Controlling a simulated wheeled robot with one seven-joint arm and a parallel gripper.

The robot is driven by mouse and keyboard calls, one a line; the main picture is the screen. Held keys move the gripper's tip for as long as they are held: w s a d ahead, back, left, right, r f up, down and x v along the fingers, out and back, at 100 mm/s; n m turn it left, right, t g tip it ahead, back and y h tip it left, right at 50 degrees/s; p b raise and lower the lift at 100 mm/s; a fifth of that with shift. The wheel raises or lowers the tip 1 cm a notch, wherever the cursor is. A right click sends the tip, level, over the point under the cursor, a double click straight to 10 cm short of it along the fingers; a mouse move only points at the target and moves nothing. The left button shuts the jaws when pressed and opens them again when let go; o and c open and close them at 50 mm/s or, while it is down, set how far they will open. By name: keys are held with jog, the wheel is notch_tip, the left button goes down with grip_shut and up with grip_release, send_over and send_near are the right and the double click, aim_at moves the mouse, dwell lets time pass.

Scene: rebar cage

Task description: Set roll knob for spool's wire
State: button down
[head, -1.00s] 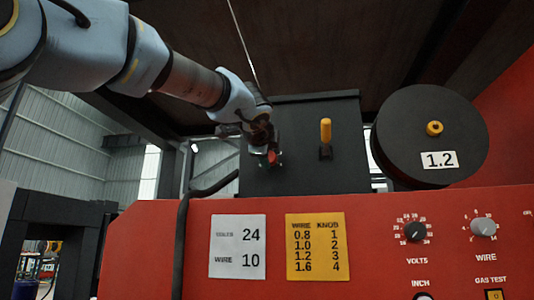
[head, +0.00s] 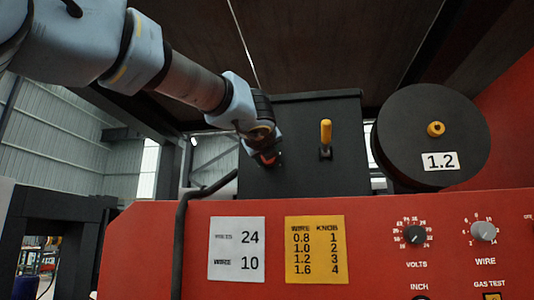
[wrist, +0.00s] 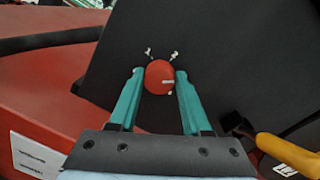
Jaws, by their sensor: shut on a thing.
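The red roll knob (wrist: 159,79) sits on the black feeder box (head: 305,170). In the wrist view the green fingers of my gripper (wrist: 160,71) are shut on the knob, one on each side. A short white pointer line on the knob points right in that view. Small white marks stand around the knob, too small to read. In the head view my gripper (head: 266,153) hides most of the knob. The black spool (head: 415,125) at the right bears a white label (head: 440,161) reading 1.2. The yellow card (head: 316,276) lists wire 1.2 beside knob 3.
A yellow-handled lever (head: 326,133) stands right of the knob; it also shows close by in the wrist view (wrist: 285,152). A black cable (head: 183,230) runs left of the box. The red panel carries a white card, a volts dial (head: 414,234) and a wire dial (head: 484,232).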

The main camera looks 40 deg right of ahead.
jog(key=shift+f+m, duration=0.1)
jog(key=shift+m, duration=0.9)
jog(key=shift+c, duration=1.8)
grip_release()
jog(key=b+v, duration=0.2)
jog(key=v, duration=0.8)
jog(key=shift+s+a, duration=0.25)
jog(key=shift+s, duration=0.05)
jog(key=shift+s, duration=0.1)
